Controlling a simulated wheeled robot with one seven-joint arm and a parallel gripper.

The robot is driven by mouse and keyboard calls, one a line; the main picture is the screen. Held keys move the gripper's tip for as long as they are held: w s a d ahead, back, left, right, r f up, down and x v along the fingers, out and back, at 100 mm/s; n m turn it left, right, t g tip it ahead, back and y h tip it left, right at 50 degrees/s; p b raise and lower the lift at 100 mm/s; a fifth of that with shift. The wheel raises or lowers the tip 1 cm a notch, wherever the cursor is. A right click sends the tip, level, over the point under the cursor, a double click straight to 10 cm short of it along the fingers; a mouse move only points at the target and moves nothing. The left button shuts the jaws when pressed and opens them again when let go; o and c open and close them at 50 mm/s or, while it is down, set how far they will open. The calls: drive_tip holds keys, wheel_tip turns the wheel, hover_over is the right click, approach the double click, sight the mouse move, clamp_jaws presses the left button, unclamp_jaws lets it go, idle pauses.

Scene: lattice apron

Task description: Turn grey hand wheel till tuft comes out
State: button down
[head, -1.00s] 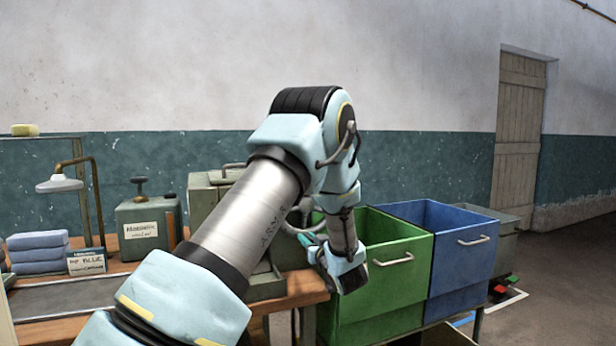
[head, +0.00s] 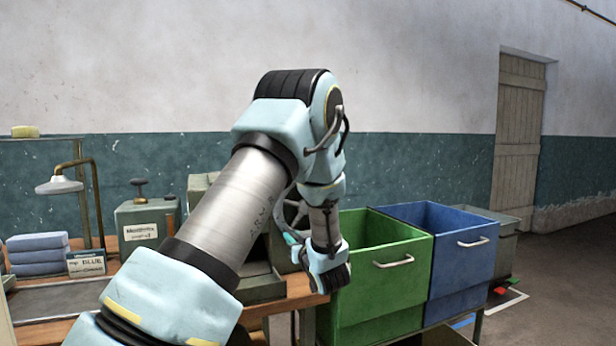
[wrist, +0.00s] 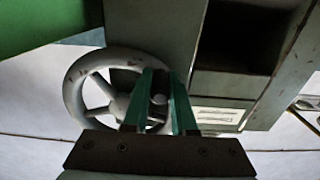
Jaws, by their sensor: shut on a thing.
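The grey hand wheel (wrist: 76,85) fills the left middle of the wrist view, with spokes and a round knob (wrist: 159,99). My gripper (wrist: 165,95) has its green fingers on either side of this knob, shut on it. In the head view part of the hand wheel (head: 301,203) shows behind my arm, on the side of a grey-green machine (head: 200,186). My gripper (head: 291,239) is beside it, partly hidden by my wrist. A dark opening (wrist: 240,38) in the machine shows in the wrist view. No tuft is visible in either view.
A green bin (head: 375,293) and a blue bin (head: 460,270) stand right of the wooden bench (head: 285,290), close to my wrist. Open floor lies at the far right.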

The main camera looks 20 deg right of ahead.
sight(285, 229)
drive_tip(key=shift+s+a+r+p, duration=0.2)
drive_tip(key=shift+a+r+p, duration=0.35)
drive_tip(key=shift+a+r, duration=0.8)
drive_tip(key=shift+d, duration=0.1)
drive_tip(key=shift+a+r+p, duration=0.3)
drive_tip(key=shift+r+p, duration=0.15)
drive_tip(key=shift+r, duration=0.5)
drive_tip(key=shift+a+r+p, duration=0.25)
drive_tip(key=shift+r+p, duration=0.2)
drive_tip(key=shift+r, duration=0.45)
drive_tip(key=shift+r, duration=0.1)
drive_tip(key=r+p, duration=0.2)
drive_tip(key=r, duration=0.1)
drive_tip(key=shift+d+r, duration=0.2)
drive_tip(key=shift+r, duration=0.1)
